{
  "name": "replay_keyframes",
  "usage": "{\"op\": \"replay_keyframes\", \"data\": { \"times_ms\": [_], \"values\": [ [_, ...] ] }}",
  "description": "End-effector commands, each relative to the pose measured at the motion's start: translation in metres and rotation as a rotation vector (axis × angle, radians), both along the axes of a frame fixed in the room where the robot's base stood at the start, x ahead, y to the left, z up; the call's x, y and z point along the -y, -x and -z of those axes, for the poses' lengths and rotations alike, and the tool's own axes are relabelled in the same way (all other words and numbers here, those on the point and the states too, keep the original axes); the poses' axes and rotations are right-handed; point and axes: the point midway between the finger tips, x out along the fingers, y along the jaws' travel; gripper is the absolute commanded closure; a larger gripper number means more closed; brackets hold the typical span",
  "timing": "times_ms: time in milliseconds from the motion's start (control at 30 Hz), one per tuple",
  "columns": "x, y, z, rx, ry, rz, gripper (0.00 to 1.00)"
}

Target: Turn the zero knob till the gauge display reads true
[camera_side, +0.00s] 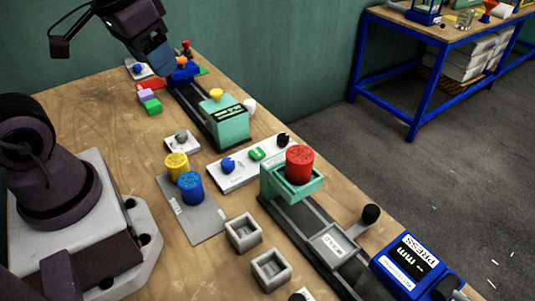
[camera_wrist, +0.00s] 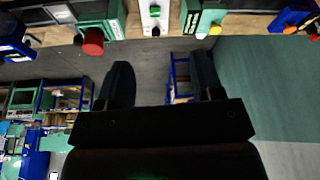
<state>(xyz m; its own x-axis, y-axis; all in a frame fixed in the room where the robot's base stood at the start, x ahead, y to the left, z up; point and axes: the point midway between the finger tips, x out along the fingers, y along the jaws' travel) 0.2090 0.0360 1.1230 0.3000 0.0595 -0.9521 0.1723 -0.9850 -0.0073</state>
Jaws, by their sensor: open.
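A blue press unit (camera_side: 405,265) labelled PRESS has a dark display with "mm" at the front right; its digits are too small to read. A teal box (camera_side: 228,122) with a dark display and a yellow knob (camera_side: 216,94) stands on the far rail; it also shows in the wrist view (camera_wrist: 190,22). A white panel (camera_side: 240,175) carries a blue knob (camera_side: 228,165), a green switch and a black knob (camera_side: 283,140). I cannot tell which knob is the zero knob. My gripper (camera_side: 160,65) is above the bench's far end; the wrist view shows its fingers (camera_wrist: 161,85) open and empty.
A red cylinder (camera_side: 300,165) sits on a teal holder. Yellow (camera_side: 177,166) and blue (camera_side: 191,187) cylinders stand on a grey plate. Two grey square cups (camera_side: 243,232) lie nearby. A blue block with an orange knob (camera_side: 183,68) is near my gripper. Bare wood lies left.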

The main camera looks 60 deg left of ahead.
Motion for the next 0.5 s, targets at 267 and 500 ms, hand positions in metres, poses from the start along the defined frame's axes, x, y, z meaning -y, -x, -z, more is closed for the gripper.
{"op": "replay_keyframes", "data": {
  "times_ms": [267,500],
  "values": [
    [0.035,0.013,-0.033,0.181,-0.007,0.162,0.40],
    [0.037,0.013,-0.033,0.181,-0.007,0.175,0.40]
  ]
}}
